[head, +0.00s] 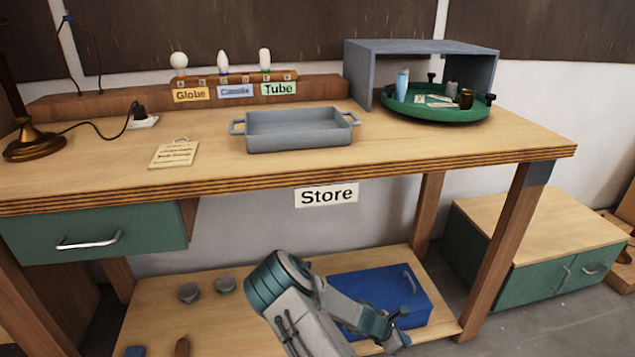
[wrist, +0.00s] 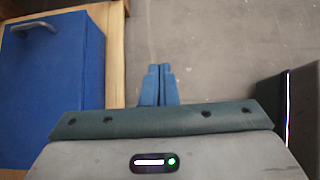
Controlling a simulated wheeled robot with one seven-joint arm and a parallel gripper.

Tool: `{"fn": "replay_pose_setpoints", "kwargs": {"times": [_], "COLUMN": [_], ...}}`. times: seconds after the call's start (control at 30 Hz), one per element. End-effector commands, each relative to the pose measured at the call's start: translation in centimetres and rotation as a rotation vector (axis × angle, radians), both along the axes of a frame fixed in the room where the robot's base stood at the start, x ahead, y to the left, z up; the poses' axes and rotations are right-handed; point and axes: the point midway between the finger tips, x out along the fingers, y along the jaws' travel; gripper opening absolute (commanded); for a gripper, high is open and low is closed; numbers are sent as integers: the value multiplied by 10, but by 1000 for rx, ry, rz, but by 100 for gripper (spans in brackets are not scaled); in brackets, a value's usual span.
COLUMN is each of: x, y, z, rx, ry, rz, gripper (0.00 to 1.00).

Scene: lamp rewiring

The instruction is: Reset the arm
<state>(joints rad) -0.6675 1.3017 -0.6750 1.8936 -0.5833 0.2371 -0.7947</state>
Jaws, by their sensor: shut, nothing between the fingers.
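My arm reaches low in front of the workbench in the head view, over the right part of the lower shelf. My gripper (head: 397,330) is at the lower middle of the head view, in front of the blue box (head: 380,287). In the wrist view my gripper (wrist: 160,70) is shut, its two blue fingers together with nothing between them. Below the fingers lies bare grey floor, just off the shelf edge. The blue box (wrist: 60,80) also shows at the left of the wrist view.
The bench top holds a grey tray (head: 300,142), a tag (head: 175,154), a lamp base (head: 35,143), a bulb rack (head: 235,82) and a green round tray (head: 425,111). The lower shelf (head: 230,325) and a bench leg (head: 505,245) are close by. A green cabinet (head: 540,270) stands right.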

Motion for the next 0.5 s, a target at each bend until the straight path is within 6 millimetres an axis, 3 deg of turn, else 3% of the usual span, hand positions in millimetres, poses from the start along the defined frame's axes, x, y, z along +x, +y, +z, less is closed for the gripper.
{"fn": "replay_pose_setpoints", "kwargs": {"times": [0.37,0.5], "x": [-6,-9], "y": [9,13], "z": [45,70], "rx": [77,119], "ry": [-77,-118], "rz": [-140,-216], "gripper": [0,0]}}
